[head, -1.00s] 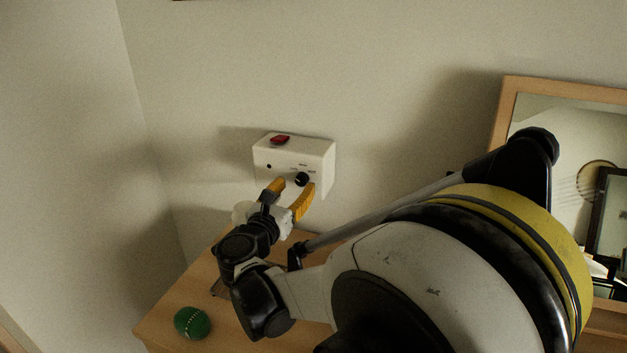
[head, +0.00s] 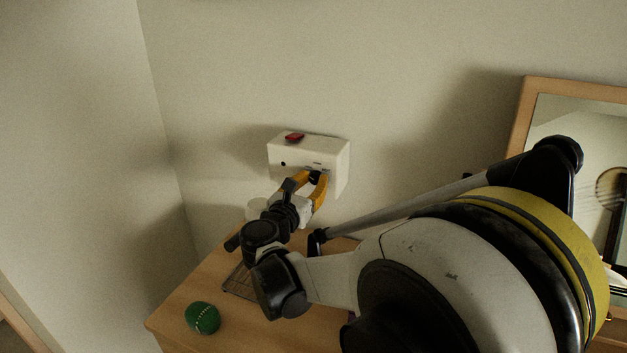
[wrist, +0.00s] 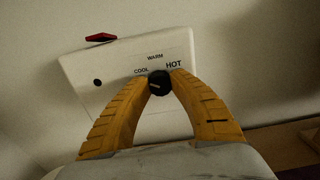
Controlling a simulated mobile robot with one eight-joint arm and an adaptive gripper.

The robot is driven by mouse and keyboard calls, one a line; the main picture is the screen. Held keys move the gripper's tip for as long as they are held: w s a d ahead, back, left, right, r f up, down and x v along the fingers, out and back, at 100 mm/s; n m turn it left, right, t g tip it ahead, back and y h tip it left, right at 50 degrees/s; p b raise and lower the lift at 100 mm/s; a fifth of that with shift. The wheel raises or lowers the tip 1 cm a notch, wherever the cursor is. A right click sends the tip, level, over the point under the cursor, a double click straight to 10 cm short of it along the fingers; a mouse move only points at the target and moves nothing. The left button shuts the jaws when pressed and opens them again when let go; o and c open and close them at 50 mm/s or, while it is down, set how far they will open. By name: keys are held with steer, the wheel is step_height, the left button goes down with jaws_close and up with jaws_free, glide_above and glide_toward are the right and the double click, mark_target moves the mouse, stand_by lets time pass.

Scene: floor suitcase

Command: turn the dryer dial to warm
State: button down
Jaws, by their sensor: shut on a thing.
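The dryer is a white box (head: 290,153) on the wall, seen in the head view and close up in the wrist view (wrist: 110,85). Its black dial (wrist: 159,82) sits below the printed words COOL, WARM and HOT. A pale mark on the dial's face lies roughly toward COOL, but it is too small to read surely. My gripper (head: 315,178) has its yellow fingers on either side of the dial, shut on it; the fingertips also show in the wrist view (wrist: 160,80). The fingers hide part of the dial in the head view.
A red switch (head: 294,137) is on top of the box. A wood-framed mirror (head: 521,125) stands at right.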

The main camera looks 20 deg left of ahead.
steer(key=m, duration=0.5)
steer(key=shift+d, duration=0.1)
steer(key=m, duration=0.6)
stand_by(0.3)
steer(key=shift+m, duration=0.4)
steer(key=c, duration=1.1)
jaws_free()
steer(key=s, duration=1.2)
steer(key=shift+a, duration=0.4)
